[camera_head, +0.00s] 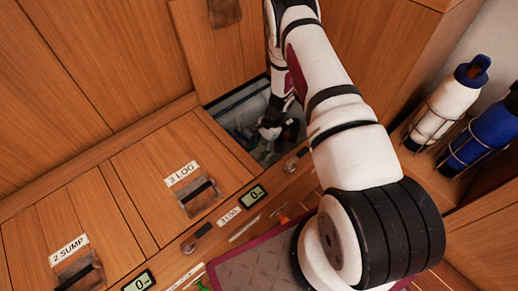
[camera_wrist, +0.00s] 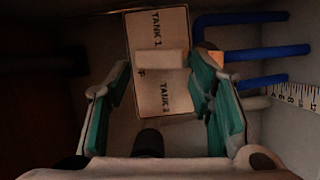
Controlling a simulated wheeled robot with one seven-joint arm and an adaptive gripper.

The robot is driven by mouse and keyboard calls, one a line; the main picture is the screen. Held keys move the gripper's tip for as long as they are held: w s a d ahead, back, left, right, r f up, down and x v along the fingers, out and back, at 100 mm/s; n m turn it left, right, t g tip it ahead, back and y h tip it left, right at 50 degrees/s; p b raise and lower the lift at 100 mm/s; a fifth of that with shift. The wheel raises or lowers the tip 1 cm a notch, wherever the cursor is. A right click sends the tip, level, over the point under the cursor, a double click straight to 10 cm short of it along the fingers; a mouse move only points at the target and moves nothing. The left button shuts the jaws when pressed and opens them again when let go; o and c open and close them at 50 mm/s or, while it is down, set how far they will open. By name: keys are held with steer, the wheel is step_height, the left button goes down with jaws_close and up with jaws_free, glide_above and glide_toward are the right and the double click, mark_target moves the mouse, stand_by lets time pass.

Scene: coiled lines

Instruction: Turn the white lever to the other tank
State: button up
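In the wrist view a pale plate (camera_wrist: 149,24) is marked TANK 1 at the top and TANK 2 lower down. The white lever (camera_wrist: 160,60) shows as a pale bar lying crosswise between the two labels. My gripper (camera_wrist: 160,72) is open, with its teal-padded fingers left and right of the lever and nothing held. I cannot tell how far the fingertips are from the plate.
Blue pipes (camera_wrist: 255,52) run close to the right finger, with a measuring tape (camera_wrist: 298,95) at the far right. The hatch space is dark and narrow. Closed wooden lids marked 3 LOG (camera_head: 150,205) and 2 SUMP (camera_head: 40,235) lie to the left; bottles (camera_head: 445,105) stand right.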

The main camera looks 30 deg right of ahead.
steer(key=v, duration=1.2)
